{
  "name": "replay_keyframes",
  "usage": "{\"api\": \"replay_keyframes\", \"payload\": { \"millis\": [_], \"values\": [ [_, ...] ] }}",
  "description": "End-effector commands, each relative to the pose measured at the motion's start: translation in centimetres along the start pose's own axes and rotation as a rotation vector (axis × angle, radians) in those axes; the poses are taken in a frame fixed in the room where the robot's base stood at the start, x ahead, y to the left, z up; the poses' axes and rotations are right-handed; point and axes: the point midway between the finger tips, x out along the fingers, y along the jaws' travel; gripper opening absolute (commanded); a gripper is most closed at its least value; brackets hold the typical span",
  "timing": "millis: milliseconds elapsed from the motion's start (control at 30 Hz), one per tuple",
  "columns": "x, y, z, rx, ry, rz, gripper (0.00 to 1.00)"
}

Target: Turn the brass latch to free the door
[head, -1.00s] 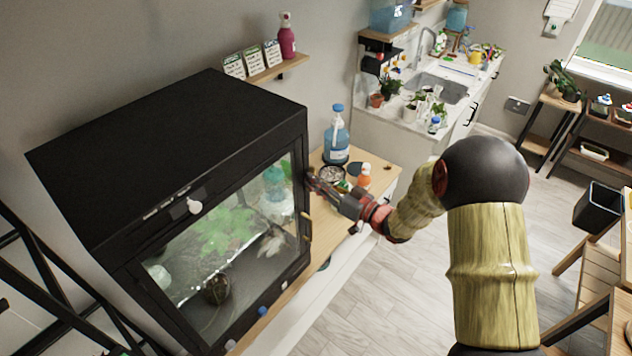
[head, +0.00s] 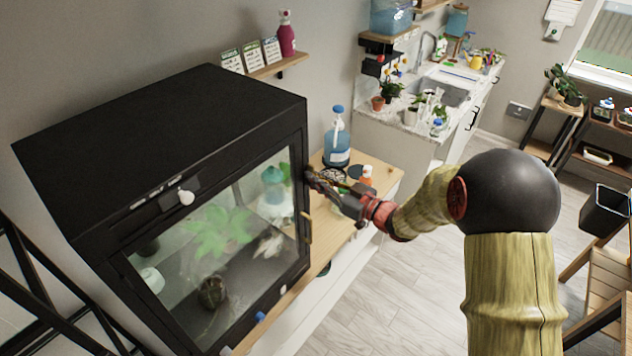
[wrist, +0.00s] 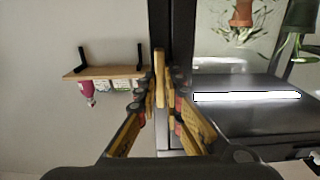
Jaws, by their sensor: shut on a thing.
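The black glass-fronted cabinet (head: 160,140) stands on a wooden-topped unit, and its glass door (head: 215,245) looks closed. My gripper (head: 312,178) reaches in from the right to the front right edge of the cabinet. In the wrist view its fingers (wrist: 164,98) are closed around a narrow brass piece, the latch (wrist: 160,72), which lies along the dark frame. The fingers hide part of it. In the head view my gripper covers the held spot. A brass bar (head: 307,228) shows lower on the door's right edge.
A blue bottle (head: 337,140), a dark dish and a small orange-topped bottle (head: 366,175) stand close behind my gripper. A wall shelf (head: 277,67) holds cards and a pink spray bottle.

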Motion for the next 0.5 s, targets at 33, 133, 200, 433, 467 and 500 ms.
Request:
{"api": "replay_keyframes", "payload": {
  "millis": [33, 133, 200, 433, 467, 500],
  "values": [
    [0.0, 0.06, -0.07, -0.002, 0.0, 0.001, 0.0],
    [0.0, 0.06, -0.08, -0.002, 0.0, 0.001, 0.0],
    [0.0, 0.06, -0.08, -0.001, 0.0, 0.001, 0.12],
    [0.0, 0.03, -0.04, 0.0, 0.0, 0.001, 0.25],
    [0.0, 0.03, -0.03, 0.0, 0.0, 0.001, 0.27],
    [0.0, 0.03, -0.03, 0.0, 0.0, 0.0, 0.27]
  ]
}}
